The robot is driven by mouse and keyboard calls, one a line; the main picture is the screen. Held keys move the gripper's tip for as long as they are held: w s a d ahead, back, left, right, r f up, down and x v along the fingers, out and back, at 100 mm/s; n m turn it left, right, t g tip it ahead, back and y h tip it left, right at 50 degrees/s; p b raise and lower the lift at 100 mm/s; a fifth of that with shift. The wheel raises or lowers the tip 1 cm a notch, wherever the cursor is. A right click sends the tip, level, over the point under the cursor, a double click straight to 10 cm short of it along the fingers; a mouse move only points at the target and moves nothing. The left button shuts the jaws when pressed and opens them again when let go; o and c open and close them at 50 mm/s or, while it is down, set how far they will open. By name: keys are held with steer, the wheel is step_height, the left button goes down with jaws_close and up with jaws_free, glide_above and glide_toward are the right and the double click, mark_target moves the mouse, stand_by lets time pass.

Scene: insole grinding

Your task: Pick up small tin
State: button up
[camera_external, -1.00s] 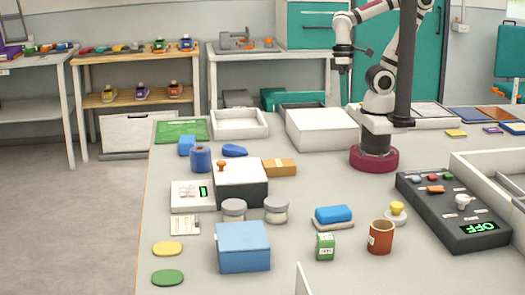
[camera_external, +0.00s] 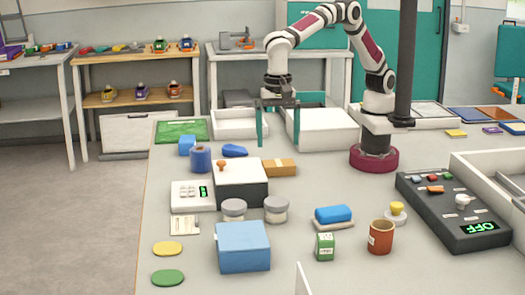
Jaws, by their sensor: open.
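No object is clearly marked as the small tin. Two small round containers with grey lids, a left one (camera_external: 234,209) and a right one (camera_external: 276,209), stand side by side behind a blue box (camera_external: 243,247).
A white box with a dark base (camera_external: 240,185) and an orange-brown block (camera_external: 279,168) stand below my gripper in the picture. White trays (camera_external: 238,132) are behind. A dark control panel (camera_external: 455,215) reading OFF is at the right. The table middle right is fairly clear.

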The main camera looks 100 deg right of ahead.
mark_target(277, 202)
steer(key=shift+m, duration=0.7)
steer(key=a+f, duration=0.1)
steer(key=f, duration=0.5)
steer(key=a+f, duration=0.1)
steer(key=f, duration=0.5)
steer(key=w+a+f, duration=0.1)
steer(key=a+f, duration=0.1)
steer(key=f, duration=0.4)
steer(key=c, duration=1.3)
